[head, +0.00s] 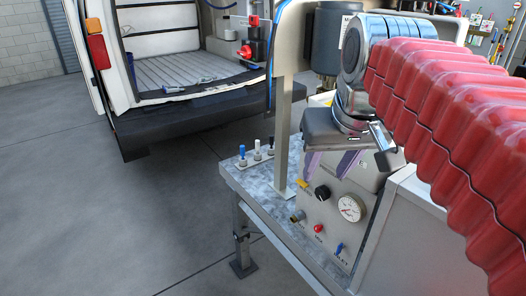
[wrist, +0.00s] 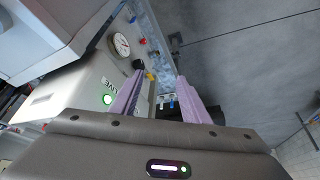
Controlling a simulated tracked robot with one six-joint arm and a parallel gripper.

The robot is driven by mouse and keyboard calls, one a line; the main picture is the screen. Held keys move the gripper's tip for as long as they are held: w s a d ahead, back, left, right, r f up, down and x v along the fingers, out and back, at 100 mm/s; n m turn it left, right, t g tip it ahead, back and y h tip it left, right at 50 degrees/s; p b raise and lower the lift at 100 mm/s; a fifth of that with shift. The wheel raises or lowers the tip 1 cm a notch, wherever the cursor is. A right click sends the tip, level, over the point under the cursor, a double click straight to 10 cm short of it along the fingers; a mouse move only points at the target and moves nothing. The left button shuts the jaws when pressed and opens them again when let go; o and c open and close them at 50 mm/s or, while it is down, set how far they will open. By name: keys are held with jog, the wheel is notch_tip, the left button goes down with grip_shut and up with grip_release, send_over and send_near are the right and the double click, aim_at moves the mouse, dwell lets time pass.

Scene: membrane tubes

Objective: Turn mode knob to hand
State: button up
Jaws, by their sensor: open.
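The black mode knob (head: 322,193) sits on the grey front panel (head: 330,222), between a yellow tag and a round pressure gauge. In the wrist view the knob (wrist: 138,64) shows just beyond the tip of the left finger. Its pointer direction is too small to read. My gripper (head: 330,168) has two purple fingers, open and empty, above the knob in the head view and apart from it. In the wrist view my gripper (wrist: 161,84) shows a clear gap between the fingers.
The panel also holds the gauge (head: 350,208), a red button (head: 318,229), a blue toggle (head: 339,249) and a yellow tag (head: 302,183). A metal post (head: 283,135) and small valves with coloured handles (head: 257,151) stand left on the bench. A van (head: 165,80) stands behind.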

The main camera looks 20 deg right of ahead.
jog(key=shift+s+a+f, duration=0.2)
jog(key=shift+a+f, duration=0.25)
jog(key=shift+f, duration=0.25)
jog(key=shift+s+a+f, duration=0.2)
jog(key=shift+a+f, duration=0.2)
jog(key=shift+f, duration=0.35)
jog(key=shift+s+a+f, duration=0.2)
jog(key=shift+a+f, duration=0.25)
jog(key=shift+f, duration=0.25)
jog(key=s+a+f+n, duration=0.1)
jog(key=s+a+f, duration=0.1)
jog(key=f, duration=0.4)
jog(key=s+a+f+n+y, duration=0.1)
jog(key=s+a+f, duration=0.2)
jog(key=f, duration=0.3)
jog(key=shift+a, duration=0.25)
